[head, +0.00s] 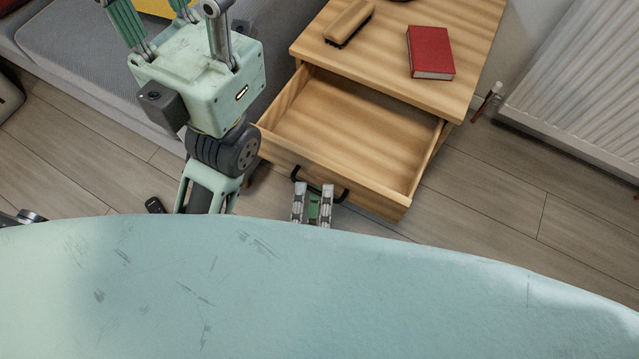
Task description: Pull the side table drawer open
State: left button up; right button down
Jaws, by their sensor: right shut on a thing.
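The wooden side table (385,48) stands at the upper middle, and its drawer (355,120) is pulled well out, its empty inside showing. A dark bar handle (298,174) is on the drawer front. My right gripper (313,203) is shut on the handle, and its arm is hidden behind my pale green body. My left gripper (198,85) is at the upper left, beside the drawer's left side and pointing up the picture. Its fingertips are cut off by the top edge.
A red book (430,52) and a wooden brush (349,22) lie on the table top. A grey sofa (75,40) is at the left, a white radiator (585,85) at the right. A small black object (155,205) lies on the floor. Floor right of the drawer is clear.

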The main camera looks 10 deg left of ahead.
jog(key=shift+f, duration=0.2)
jog(key=c, duration=2.1)
grip_release()
jog(key=shift+o, duration=0.9)
jog(key=shift+r, duration=0.1)
jog(key=shift+w, duration=0.1)
